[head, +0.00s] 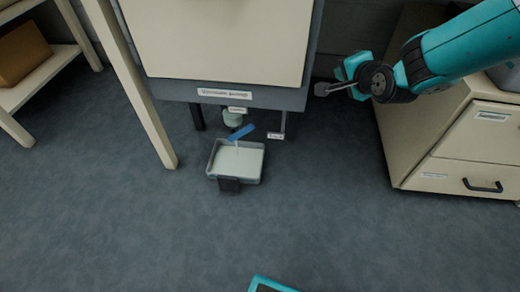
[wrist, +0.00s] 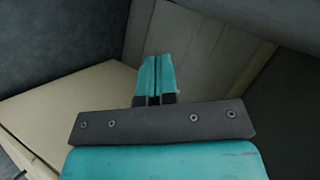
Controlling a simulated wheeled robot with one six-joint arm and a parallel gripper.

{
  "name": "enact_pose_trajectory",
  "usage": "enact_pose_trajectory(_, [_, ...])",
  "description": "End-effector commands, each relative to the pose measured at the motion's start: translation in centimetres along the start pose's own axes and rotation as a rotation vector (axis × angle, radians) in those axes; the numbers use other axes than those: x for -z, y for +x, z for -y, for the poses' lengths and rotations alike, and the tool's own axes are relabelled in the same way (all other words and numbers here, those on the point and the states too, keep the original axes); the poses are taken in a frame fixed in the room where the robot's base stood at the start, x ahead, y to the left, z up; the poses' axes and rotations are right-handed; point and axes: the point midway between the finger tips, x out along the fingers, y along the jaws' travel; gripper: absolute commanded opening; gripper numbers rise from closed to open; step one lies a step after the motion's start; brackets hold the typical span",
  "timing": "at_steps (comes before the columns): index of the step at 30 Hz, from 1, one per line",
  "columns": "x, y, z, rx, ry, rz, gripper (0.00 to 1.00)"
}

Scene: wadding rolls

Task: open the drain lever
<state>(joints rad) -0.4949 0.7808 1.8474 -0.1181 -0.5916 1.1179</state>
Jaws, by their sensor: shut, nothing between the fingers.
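A blue lever (head: 242,132) sits tilted below a pale round outlet (head: 234,117) under the cream cabinet (head: 225,40), its right end higher. A thin pale line runs below it; I cannot tell if it is liquid or a part. A grey tray (head: 227,182) with white contents stands on the floor beneath. My gripper (head: 322,89) is to the right of and above the lever in the head view, apart from it, shut and empty. In the wrist view its teal fingers (wrist: 155,78) are together; the lever does not show there.
A grey rod (head: 283,122) with a small label hangs right of the lever. A cream leg (head: 136,95) stands to the left, and a drawer cabinet (head: 460,150) to the right. A shelf (head: 42,80) with a brown box is far left. The front floor is clear.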

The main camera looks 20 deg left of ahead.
Motion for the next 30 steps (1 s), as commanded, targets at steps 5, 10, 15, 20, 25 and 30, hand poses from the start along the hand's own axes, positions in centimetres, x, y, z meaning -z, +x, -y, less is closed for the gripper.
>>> enact_pose_trajectory(5, [-5.0,10.1,-9.6,0.259,0.244,-0.094,0.00])
enact_pose_trajectory(10, [-12.6,13.3,-14.7,0.574,0.498,-0.001,0.00])
enact_pose_trajectory(15, [-24.3,14.9,-21.0,0.753,0.736,0.280,0.00])
enact_pose_trajectory(20, [-23.2,10.2,-22.6,0.939,0.847,0.342,0.00])
enact_pose_trajectory(25, [-24.4,9.6,-23.2,0.979,0.888,0.402,0.00])
enact_pose_trajectory(30, [-24.4,11.0,-21.2,0.983,0.888,0.406,0.00])
